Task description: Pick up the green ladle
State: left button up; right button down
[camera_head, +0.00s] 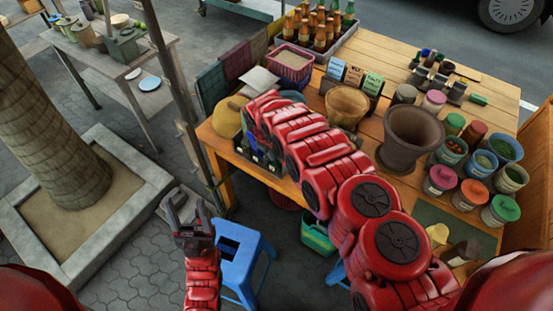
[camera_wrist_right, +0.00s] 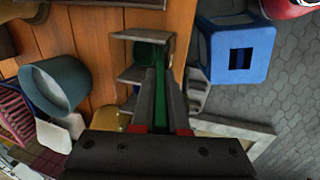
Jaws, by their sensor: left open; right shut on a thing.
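The green ladle (camera_wrist_right: 161,62) shows in the right wrist view as a thin green strip between my right fingers. A dark green rounded part lies just left of it, over a grey rack (camera_wrist_right: 128,75) with open compartments. My right gripper (camera_wrist_right: 160,92) is shut on the green ladle. I cannot tell whether the ladle is clear of the rack. In the head view the right arm reaches across the table, and its forearm largely hides the gripper and ladle. My left gripper (camera_head: 192,215) is open and empty, beside the blue stool and below table height.
The wooden table (camera_head: 385,60) holds a brown mortar (camera_head: 412,135), a wooden bowl (camera_head: 346,103), several spice tubs and a crate of bottles (camera_head: 318,45). A blue stool (camera_head: 243,255) stands below the table's front edge. A post and tree planter are at left.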

jog(key=shift+r, duration=0.1)
dwell(0.5)
jog(key=shift+w+d+b+v, duration=0.2)
jog(key=shift+b+v, duration=0.4)
jog(key=shift+v, duration=0.55)
jog(key=shift+w+d+b+v, duration=0.1)
jog(key=shift+w+b+v, duration=0.15)
jog(key=shift+b+v, duration=0.6)
jog(key=shift+w+d+b+v, duration=0.2)
jog(key=shift+b+v, duration=0.1)
jog(key=shift+v, duration=1.1)
jog(key=shift+w+p+v, duration=0.15)
jog(key=shift+p+v, duration=0.3)
jog(key=shift+v, duration=0.35)
jog(key=shift+w+p+v, duration=0.15)
jog(key=shift+p+v, duration=0.25)
jog(key=shift+v, duration=0.4)
jog(key=c, duration=1.6)
grip_release()
jog(key=shift+d, duration=0.15)
